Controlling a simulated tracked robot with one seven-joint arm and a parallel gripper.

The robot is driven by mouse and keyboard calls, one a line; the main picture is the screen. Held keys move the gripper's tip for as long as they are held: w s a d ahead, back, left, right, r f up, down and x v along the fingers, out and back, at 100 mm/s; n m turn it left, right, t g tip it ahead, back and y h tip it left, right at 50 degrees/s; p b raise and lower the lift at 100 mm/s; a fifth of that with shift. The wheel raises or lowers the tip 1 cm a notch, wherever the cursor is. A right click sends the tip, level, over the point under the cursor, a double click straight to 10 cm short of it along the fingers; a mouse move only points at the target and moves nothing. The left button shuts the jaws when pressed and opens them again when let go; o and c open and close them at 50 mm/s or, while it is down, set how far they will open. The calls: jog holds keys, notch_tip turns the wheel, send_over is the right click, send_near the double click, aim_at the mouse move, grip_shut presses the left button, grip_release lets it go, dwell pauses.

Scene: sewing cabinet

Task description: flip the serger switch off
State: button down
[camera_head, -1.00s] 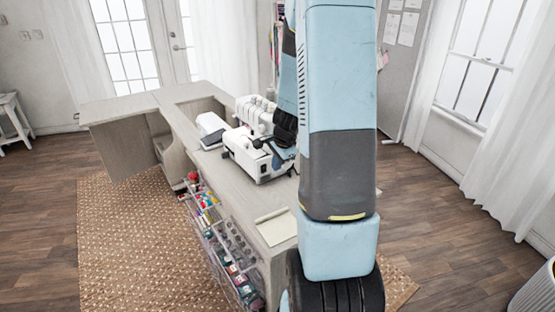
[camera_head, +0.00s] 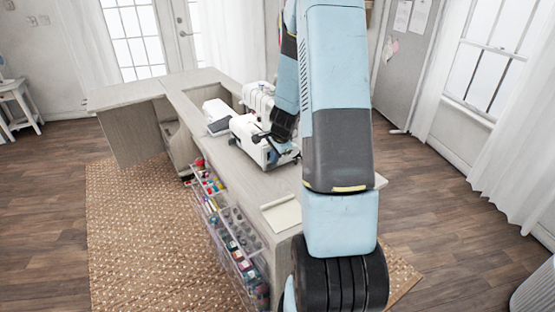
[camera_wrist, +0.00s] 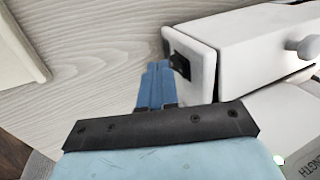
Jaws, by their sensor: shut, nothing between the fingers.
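The white serger (camera_head: 247,130) stands on the cabinet top, partly hidden behind my arm in the head view. In the wrist view, its white body (camera_wrist: 255,45) fills the upper right. A black switch (camera_wrist: 180,66) sits in the end face of that body. My gripper (camera_wrist: 158,66) has its blue fingers together with nothing between them. The fingertips are just left of the switch, close beside it; I cannot tell whether they touch it. Which way the switch is set is too small to tell.
The pale wooden cabinet top (camera_head: 178,100) holds a second white machine (camera_head: 217,113) and a notepad (camera_head: 283,214) near the front end. Clear racks of thread (camera_head: 232,240) hang on its left side. A woven rug (camera_head: 135,220) lies on the floor at left.

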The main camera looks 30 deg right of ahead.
jog(key=shift+w, duration=0.15)
jog(key=shift+w+f, duration=0.15)
jog(key=shift+w, duration=0.1)
dwell(0.3)
jog(key=shift+r, duration=0.85)
jog(key=s+r, duration=0.7)
jog(key=r, duration=0.2)
jog(key=shift+d+r, duration=0.15)
jog(key=shift+r, duration=0.25)
